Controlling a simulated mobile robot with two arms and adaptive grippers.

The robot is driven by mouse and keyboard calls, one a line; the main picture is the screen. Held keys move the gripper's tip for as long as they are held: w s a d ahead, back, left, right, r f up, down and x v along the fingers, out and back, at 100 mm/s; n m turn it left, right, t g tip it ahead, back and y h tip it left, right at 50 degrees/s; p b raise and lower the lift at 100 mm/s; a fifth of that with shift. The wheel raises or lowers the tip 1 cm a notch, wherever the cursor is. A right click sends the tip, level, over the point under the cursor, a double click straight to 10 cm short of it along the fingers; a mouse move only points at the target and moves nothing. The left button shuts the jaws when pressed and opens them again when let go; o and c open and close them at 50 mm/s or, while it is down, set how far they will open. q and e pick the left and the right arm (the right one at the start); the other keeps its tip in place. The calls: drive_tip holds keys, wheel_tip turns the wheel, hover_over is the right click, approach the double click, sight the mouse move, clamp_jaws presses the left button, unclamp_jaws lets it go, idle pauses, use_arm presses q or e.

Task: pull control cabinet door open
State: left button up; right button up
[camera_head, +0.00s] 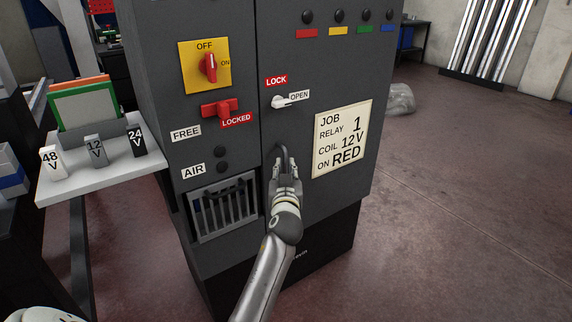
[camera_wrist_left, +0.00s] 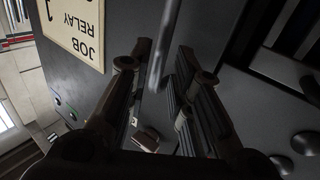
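The dark grey control cabinet door (camera_head: 330,70) is the right-hand front panel and looks flush with the cabinet front. A white lever (camera_head: 281,102) on it points toward the OPEN label, with LOCK above. A dark bar handle (camera_head: 283,152) stands near the door's left edge; it also shows in the left wrist view (camera_wrist_left: 158,62). My left gripper (camera_head: 285,172) is at the handle's lower part. In the left wrist view its fingers (camera_wrist_left: 158,82) are apart on either side of the handle, with visible gaps. My right gripper is not in view.
The left panel carries a red switch on a yellow plate (camera_head: 205,67), a red slider (camera_head: 221,108) and a vent (camera_head: 224,208). A shelf (camera_head: 100,167) with voltage blocks juts out left. Floor on the right is mostly clear, with a wrapped lump (camera_head: 400,98) farther back.

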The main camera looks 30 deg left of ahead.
sight(285, 164)
use_arm(q)
drive_tip(key=shift+x, duration=2.15)
clamp_jaws()
